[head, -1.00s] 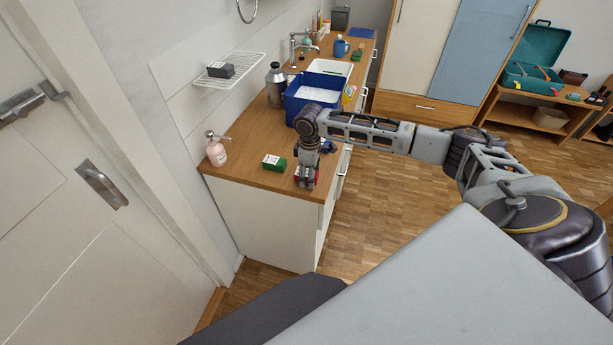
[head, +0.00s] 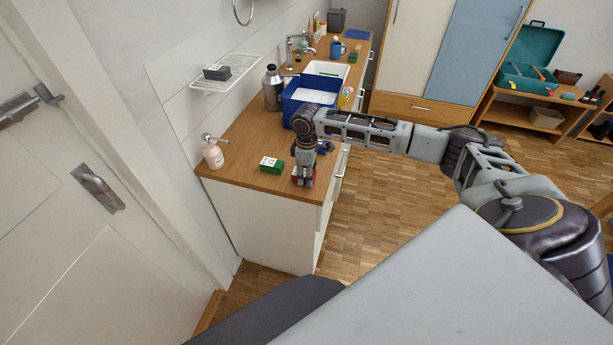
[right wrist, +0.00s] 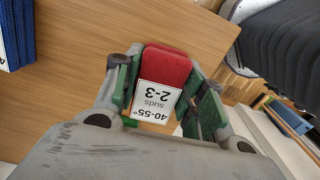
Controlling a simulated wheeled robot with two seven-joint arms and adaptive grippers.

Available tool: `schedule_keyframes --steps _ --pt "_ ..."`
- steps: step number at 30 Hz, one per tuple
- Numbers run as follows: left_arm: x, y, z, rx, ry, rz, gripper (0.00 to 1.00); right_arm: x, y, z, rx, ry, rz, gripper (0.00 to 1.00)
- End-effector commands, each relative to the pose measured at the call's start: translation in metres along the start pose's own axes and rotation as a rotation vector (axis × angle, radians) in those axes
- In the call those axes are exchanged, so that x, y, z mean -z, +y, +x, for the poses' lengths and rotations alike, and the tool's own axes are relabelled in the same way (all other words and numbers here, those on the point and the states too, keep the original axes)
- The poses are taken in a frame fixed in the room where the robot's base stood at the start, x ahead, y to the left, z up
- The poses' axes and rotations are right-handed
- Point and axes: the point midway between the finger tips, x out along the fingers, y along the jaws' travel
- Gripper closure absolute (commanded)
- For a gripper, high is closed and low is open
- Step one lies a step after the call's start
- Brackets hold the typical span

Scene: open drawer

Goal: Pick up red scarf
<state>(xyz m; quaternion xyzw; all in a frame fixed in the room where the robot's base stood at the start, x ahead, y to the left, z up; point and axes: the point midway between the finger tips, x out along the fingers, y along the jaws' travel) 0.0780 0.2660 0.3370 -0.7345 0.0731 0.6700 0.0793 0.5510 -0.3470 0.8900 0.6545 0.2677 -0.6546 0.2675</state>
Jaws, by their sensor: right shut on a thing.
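The red scarf (right wrist: 166,68) is a small folded red bundle with a white label reading "40-55° suds 2-3". In the right wrist view it sits between the fingers of my right gripper (right wrist: 160,95), which is shut on it. In the head view my right gripper (head: 304,180) points down at the counter's near end, and only a bit of the red scarf (head: 312,176) shows beside the fingers. I cannot tell whether the scarf still touches the counter. My left gripper is not in view.
A green folded item (head: 271,166) lies left of my right gripper on the wooden counter (head: 240,165). A pink soap bottle (head: 213,155) stands at the left edge. A dark blue folded item (right wrist: 16,35) lies nearby. A blue tub (head: 310,92) stands behind my gripper.

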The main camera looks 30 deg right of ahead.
Motion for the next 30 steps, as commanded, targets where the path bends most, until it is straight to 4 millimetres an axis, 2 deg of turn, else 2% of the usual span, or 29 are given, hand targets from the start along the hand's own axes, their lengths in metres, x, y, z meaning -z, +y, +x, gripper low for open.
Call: schedule_keyframes --steps 18,24,30 --pt "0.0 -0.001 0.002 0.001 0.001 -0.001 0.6 0.0 0.001 -0.081 -0.001 0.001 0.002 0.83" --pt "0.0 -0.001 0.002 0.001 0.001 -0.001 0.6 0.0 0.0 -0.09 0.0 0.0 0.001 0.83" --pt "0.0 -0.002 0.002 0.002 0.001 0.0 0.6 0.0 0.0 -0.091 0.0 0.0 0.001 0.83"
